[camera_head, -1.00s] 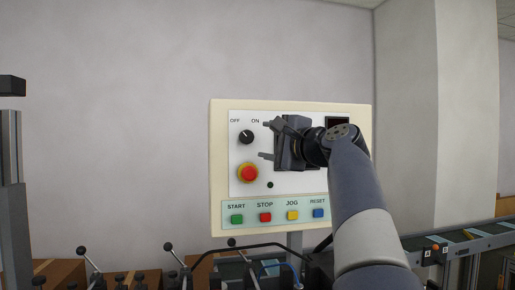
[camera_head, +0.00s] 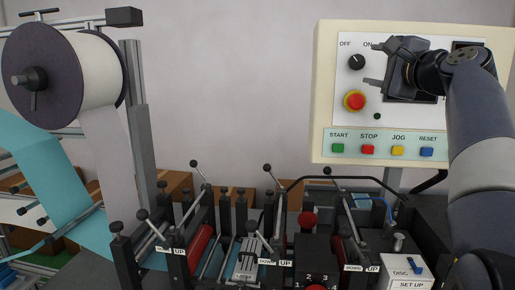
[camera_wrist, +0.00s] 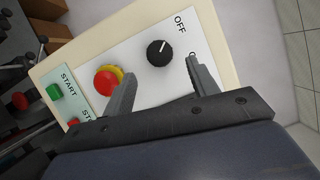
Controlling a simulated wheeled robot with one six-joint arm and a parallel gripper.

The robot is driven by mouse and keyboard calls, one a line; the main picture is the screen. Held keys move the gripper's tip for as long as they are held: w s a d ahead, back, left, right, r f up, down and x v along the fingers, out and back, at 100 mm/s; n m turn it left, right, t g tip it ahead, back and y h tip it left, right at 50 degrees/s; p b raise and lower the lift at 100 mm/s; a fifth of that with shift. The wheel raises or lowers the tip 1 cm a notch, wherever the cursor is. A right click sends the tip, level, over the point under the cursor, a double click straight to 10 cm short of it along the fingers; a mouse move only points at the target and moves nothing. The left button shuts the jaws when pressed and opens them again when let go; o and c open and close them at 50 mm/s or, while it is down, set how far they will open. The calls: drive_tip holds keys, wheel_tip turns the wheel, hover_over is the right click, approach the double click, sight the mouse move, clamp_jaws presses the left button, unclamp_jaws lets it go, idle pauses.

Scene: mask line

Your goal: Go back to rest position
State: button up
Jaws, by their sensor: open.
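My gripper (camera_head: 372,63) is open and empty in front of the control panel (camera_head: 322,92), at the right of the head view. Its two fingers point left, near the black OFF/ON knob (camera_head: 357,62). In the wrist view my gripper (camera_wrist: 161,68) shows its fingers spread, with the knob (camera_wrist: 159,52) seen between and beyond them. No contact shows. The knob's white mark seems to point roughly toward the OFF label. The red stop button (camera_head: 354,100) with a yellow collar sits below the knob. My gripper and arm hide part of the panel's screen.
START (camera_head: 338,148), STOP (camera_head: 367,149), JOG (camera_head: 398,151) and RESET (camera_head: 427,152) buttons line the panel's bottom. A large roll (camera_head: 72,72) stands at left. Machine rollers and levers fill the lower front. A SET UP box (camera_head: 407,270) is at lower right. Wall space between roll and panel is clear.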

sight(360, 62)
drive_tip(key=p+x, duration=0.2)
drive_tip(key=x, duration=0.4)
drive_tip(key=shift+r, duration=0.1)
drive_tip(key=shift+s, duration=0.15)
